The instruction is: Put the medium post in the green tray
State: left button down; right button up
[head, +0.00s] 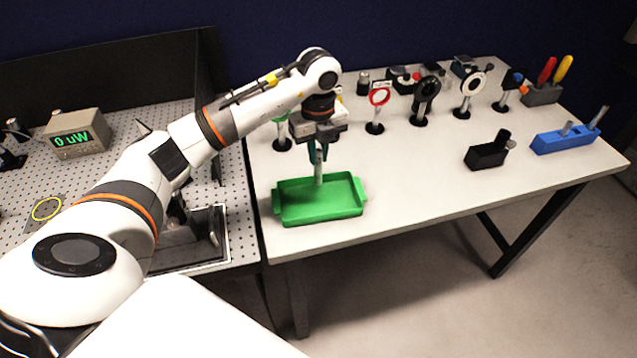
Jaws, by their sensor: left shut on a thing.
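The green tray (290,213) sits on the white table near its front left edge. My left gripper (318,158) points down over the back part of the tray. It is shut on a slim grey metal post (319,174), which hangs upright above or inside the tray. I cannot tell whether the post's lower end touches the tray floor. A blue holder (568,140) with metal posts stands at the right of the table. A black holder (486,155) with a short cylinder stands left of it. My right gripper is not in view.
Several mounted optics, including a red-ringed one (378,97) and a white-ringed one (471,83), stand along the back of the table. A screwdriver holder (543,92) is at the back right. A perforated board with a green-display meter (75,133) lies left. The table's middle front is clear.

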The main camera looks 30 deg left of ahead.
aim_at(318, 175)
pick_arm(q)
notch_tip(318, 175, down, 3)
jog(key=shift+f+p, duration=0.2)
jog(key=shift+p, duration=0.2)
notch_tip(318, 175, down, 3)
jog(key=shift+f+p, duration=0.1)
jog(key=shift+p, duration=0.4)
jog(key=shift+f, duration=0.2)
jog(key=shift+f, duration=0.2)
jog(key=c, duration=1.3)
grip_release()
jog(key=shift+c, duration=0.2)
jog(key=shift+r, duration=0.1)
